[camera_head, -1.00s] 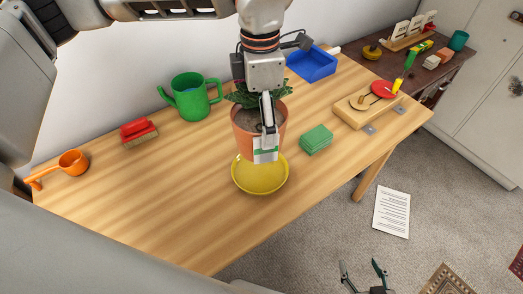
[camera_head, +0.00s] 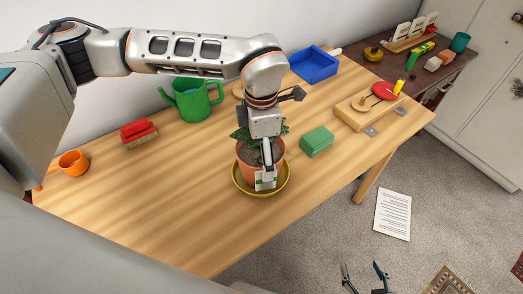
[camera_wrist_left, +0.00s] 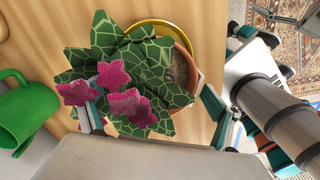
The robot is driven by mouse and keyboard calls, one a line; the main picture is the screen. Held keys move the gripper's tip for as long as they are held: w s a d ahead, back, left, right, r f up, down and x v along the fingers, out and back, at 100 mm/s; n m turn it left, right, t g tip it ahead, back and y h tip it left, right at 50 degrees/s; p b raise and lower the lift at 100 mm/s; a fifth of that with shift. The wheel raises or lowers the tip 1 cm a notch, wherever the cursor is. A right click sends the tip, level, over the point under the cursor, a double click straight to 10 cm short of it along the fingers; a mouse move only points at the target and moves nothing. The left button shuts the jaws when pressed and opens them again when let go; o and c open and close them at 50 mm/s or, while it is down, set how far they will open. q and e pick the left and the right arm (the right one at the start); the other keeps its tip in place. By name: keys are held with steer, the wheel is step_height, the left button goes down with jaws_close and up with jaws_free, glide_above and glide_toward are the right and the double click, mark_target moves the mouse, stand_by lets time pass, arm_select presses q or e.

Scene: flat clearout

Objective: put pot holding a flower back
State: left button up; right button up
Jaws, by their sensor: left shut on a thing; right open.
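The terracotta pot (camera_head: 247,160) with a leafy plant stands upright within the rim of the yellow saucer (camera_head: 240,188) on the wooden table. Whether its base touches the saucer is hidden. My left gripper (camera_head: 267,178) is shut on the pot from above, a finger lying over a white and green label. In the left wrist view the plant shows pink flowers (camera_wrist_left: 128,100) and patterned green leaves; the pot rim (camera_wrist_left: 192,52) and saucer (camera_wrist_left: 160,25) show behind them. My right gripper (camera_head: 362,266) is open and empty, low over the floor at the bottom.
The table's front left is clear.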

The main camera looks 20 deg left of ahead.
arm_select(q)
steer(key=o, duration=1.8)
step_height(320, 180, up, 12)
steer(key=shift+r, duration=0.1)
